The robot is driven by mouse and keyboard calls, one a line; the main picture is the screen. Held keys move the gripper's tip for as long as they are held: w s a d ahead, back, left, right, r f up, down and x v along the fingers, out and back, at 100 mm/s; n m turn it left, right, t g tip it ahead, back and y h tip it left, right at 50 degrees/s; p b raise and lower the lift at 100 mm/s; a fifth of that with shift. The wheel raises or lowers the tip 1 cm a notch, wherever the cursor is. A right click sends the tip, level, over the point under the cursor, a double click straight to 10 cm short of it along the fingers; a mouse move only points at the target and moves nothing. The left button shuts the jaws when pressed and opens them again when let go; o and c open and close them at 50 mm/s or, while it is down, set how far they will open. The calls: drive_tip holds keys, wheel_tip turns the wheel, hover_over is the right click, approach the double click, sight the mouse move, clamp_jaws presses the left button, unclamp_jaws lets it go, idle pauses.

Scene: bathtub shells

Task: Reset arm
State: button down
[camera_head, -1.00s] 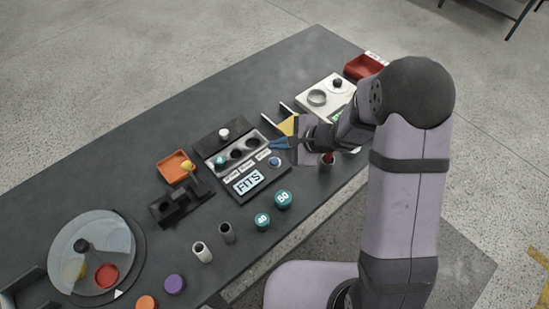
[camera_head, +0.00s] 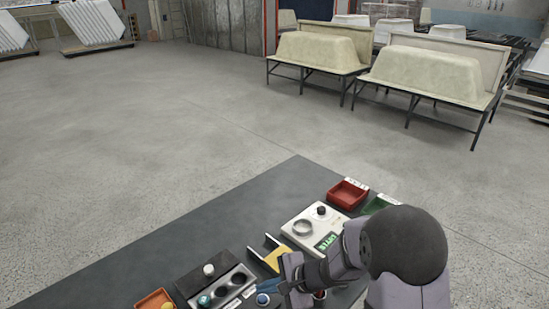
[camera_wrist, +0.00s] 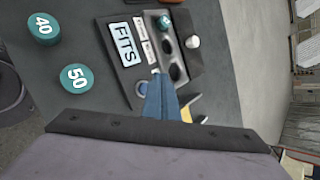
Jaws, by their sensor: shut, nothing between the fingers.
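My gripper (camera_wrist: 156,76) has blue fingers, shut together and empty. In the wrist view they point at the lower end of a dark gauge panel, beside a blue button (camera_wrist: 142,89). I cannot tell whether the fingertips touch the panel. My arm stretches in from the right in the head view.
A yellow piece in a holder (camera_head: 277,258) is close beside my gripper. Beyond are a white device (camera_head: 300,242), a red tray (camera_head: 347,195) and a green tray (camera_head: 380,204). An orange tray (camera_head: 155,300) lies left. Teal caps marked 40 (camera_wrist: 42,28) and 50 (camera_wrist: 74,77) stand near the panel.

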drive_tip(key=s+d+r+n+g+h, duration=0.1)
drive_tip(key=s+d+n+g, duration=0.1)
drive_tip(key=s+d+n, duration=0.3)
drive_tip(key=s+d+r+n+g+h, duration=0.1)
drive_tip(key=s+r+n, duration=0.15)
drive_tip(key=s, duration=0.45)
drive_tip(key=s+d+n+g+h, duration=0.1)
drive_tip(key=s+d+n+h, duration=0.4)
drive_tip(key=d, duration=0.6)
drive_tip(key=shift+s+d+r+n+h, duration=0.2)
drive_tip(key=shift+s+d+n+h, duration=0.25)
drive_tip(key=shift+s, duration=0.8)
